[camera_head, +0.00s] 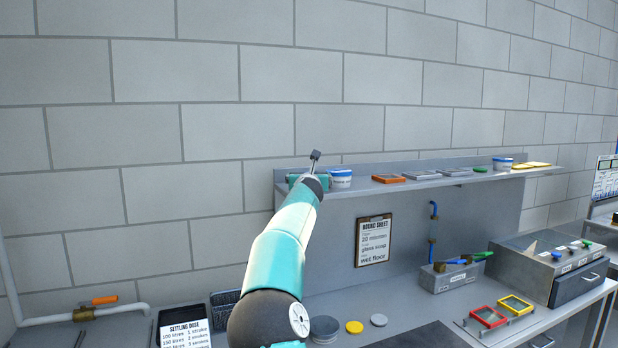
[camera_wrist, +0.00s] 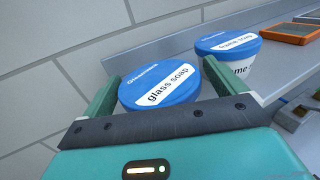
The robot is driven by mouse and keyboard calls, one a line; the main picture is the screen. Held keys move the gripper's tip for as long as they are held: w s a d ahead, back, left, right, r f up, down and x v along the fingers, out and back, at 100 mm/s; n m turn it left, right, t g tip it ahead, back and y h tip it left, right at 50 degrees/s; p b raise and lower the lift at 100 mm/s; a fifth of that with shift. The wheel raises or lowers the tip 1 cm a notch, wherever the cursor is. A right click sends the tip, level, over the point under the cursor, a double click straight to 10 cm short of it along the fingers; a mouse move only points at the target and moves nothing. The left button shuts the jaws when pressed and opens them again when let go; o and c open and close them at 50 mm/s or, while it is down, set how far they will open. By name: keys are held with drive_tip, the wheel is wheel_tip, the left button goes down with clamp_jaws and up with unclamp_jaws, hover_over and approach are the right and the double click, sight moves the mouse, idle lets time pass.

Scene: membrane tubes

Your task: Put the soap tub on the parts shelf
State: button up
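The glass soap tub (camera_wrist: 160,85), with a blue lid and a white label, sits between the two green fingers of my gripper (camera_wrist: 161,72) in the wrist view. The fingers appear to press on both its sides. Its lower part is hidden behind the gripper. In the head view my gripper (camera_head: 308,181) is at the left end of the parts shelf (camera_head: 362,188), and the held tub is hidden there. I cannot tell whether the tub touches the shelf.
The frame soap tub (camera_wrist: 228,45) stands on the shelf just right of the held tub; it also shows in the head view (camera_head: 340,179). An orange-framed tray (camera_head: 389,179) and grey trays (camera_head: 422,174) lie farther right. A wall (camera_head: 200,130) rises behind.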

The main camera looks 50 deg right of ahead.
drive_tip(key=shift+r, duration=0.15)
drive_tip(key=shift+s+a, duration=0.15)
drive_tip(key=shift+s, duration=0.05)
drive_tip(key=shift+s+a+r, duration=0.15)
drive_tip(key=shift+s+a, duration=0.3)
drive_tip(key=shift+s, duration=0.05)
drive_tip(key=shift+w+v, duration=0.2)
drive_tip(key=shift+v, duration=1.1)
drive_tip(key=v, duration=0.8)
drive_tip(key=shift+w, duration=0.1)
